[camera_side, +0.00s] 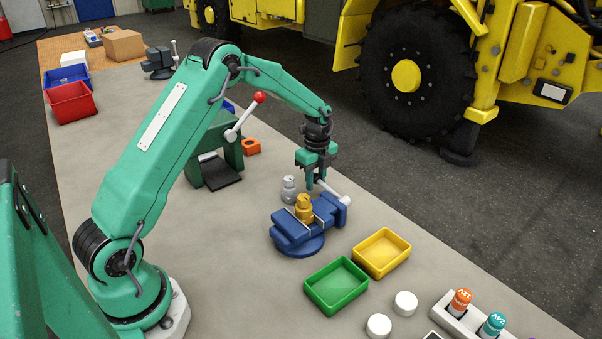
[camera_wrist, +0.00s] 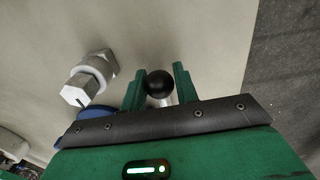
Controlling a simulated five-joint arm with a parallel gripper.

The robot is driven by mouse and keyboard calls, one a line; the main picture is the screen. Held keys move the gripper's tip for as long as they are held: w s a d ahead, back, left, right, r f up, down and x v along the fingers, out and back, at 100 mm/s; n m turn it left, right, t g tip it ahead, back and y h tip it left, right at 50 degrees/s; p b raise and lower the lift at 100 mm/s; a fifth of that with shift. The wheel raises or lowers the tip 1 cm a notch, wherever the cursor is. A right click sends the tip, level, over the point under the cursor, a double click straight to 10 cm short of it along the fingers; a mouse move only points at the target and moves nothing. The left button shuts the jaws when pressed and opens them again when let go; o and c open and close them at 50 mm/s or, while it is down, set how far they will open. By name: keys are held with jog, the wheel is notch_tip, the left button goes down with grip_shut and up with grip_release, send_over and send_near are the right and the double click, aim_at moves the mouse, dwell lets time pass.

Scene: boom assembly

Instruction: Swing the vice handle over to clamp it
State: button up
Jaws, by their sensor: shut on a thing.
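The blue vice (camera_side: 296,235) stands on the bench in the side view, with a brass fitting (camera_side: 304,209) upright between its jaws. The pale vice handle (camera_side: 335,193) slants up and left from the vice's right end toward my gripper (camera_side: 315,183). In the wrist view a black ball knob (camera_wrist: 159,83) sits between the green fingers of my gripper (camera_wrist: 158,84), with a pale rod just below it. My gripper is shut on the handle at this knob. Most of the vice is hidden in the wrist view.
A silver fitting (camera_side: 289,189) stands just behind the vice; it also shows in the wrist view (camera_wrist: 91,77). A green tray (camera_side: 336,307) and a yellow tray (camera_side: 382,273) lie in front. A green machine with a red-knobbed lever (camera_side: 245,117) stands behind my arm.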

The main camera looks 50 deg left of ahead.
jog(key=shift+w+f, duration=0.15)
jog(key=shift+w, duration=0.1)
jog(key=o, duration=0.5)
jog(key=shift+s, duration=0.35)
jog(key=c, duration=0.5)
